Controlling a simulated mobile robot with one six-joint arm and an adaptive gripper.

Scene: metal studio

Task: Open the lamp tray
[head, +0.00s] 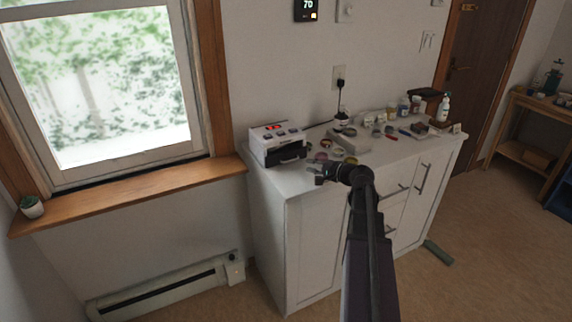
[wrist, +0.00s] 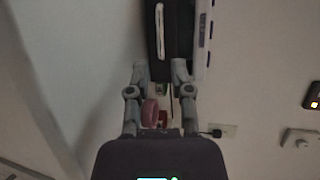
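The lamp (head: 268,150) is a white box with red lit digits and several buttons on top. It stands at the left end of the white cabinet's top. Its dark tray front (head: 292,156) faces my arm. In the wrist view the tray (wrist: 174,45) shows as a dark panel with a pale handle bar (wrist: 160,30), and the lamp's white side (wrist: 203,35) is at its right. My gripper (head: 322,176) is in front of the lamp. In the wrist view my gripper (wrist: 158,72) is open and empty, its fingertips just below the handle bar. Contact cannot be told.
Small round jars (head: 338,153) stand near my gripper; a pink one (wrist: 150,112) shows between the fingers. A grey box (head: 349,141), bottles and small items fill the cabinet top (head: 400,153) to the right. The wall is behind the lamp, the window sill (head: 130,190) left.

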